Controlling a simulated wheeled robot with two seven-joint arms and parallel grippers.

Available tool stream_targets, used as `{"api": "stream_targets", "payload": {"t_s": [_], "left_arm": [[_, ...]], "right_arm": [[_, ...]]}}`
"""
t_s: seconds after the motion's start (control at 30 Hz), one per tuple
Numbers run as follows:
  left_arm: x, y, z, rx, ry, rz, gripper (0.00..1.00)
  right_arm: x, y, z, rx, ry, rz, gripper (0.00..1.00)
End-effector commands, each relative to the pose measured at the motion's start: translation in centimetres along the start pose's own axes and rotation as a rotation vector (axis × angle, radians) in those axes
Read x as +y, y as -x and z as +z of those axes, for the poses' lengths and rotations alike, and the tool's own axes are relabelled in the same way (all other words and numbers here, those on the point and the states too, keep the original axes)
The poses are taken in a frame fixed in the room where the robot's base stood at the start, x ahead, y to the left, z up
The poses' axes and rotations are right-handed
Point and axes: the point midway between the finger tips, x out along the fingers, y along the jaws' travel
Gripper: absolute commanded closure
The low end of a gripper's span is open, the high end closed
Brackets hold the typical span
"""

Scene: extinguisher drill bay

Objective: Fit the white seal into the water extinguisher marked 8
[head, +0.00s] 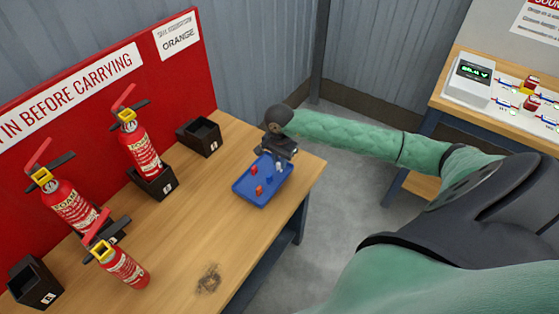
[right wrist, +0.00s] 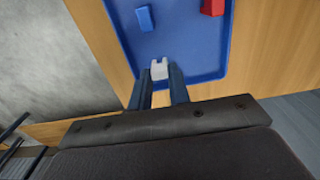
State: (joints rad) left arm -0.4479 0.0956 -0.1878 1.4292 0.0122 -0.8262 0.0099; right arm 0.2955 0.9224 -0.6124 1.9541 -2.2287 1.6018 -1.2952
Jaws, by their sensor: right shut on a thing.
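My right gripper (head: 279,154) is over the back right part of the blue tray (head: 247,192). In the right wrist view its fingers (right wrist: 159,77) are shut on the white seal (right wrist: 159,69), which shows between the tips. I cannot tell whether the seal touches the tray floor. Three red extinguishers with yellow collars are on the left: one stands in a black holder (head: 142,148), one is by the red board (head: 70,205), one is nearer the front (head: 122,265). Their number marks are too small to read, so I cannot tell which is 8. My left gripper is not in view.
Red and blue seals lie in the tray, including a blue one (right wrist: 144,18) and a red one (right wrist: 212,7). Empty black holders stand at the back (head: 203,139) and front left (head: 36,285). The wooden table (head: 200,230) is clear between extinguishers and tray. Another bench (head: 470,110) stands right.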

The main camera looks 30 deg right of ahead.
Motion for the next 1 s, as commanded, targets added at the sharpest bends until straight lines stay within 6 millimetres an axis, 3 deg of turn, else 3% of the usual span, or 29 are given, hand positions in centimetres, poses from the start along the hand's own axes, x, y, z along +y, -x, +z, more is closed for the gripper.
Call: {"api": "stream_targets", "payload": {"t_s": [0.03, 0.07, 0.17, 0.57, 0.77, 1.0], "left_arm": [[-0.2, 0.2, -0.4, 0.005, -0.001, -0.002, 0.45], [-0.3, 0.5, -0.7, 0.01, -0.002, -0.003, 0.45], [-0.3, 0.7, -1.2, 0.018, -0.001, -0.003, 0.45], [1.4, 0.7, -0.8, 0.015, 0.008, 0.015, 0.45], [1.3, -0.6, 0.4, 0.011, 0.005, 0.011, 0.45], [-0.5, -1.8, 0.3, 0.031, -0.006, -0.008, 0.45]], "right_arm": [[0.0, -0.1, 0.0, 0.0, 0.0, 0.0, 1.0], [0.0, 0.0, 0.0, 0.0, 0.0, 0.0, 0.78], [0.0, 0.0, 0.0, 0.0, 0.0, 0.0, 0.6], [0.0, 0.3, 0.0, 0.0, 0.0, 0.0, 0.6], [-0.1, 3.4, -0.1, 0.004, 0.0, -0.002, 0.6], [-0.1, 8.1, -0.1, 0.003, 0.001, -0.002, 0.6]]}}
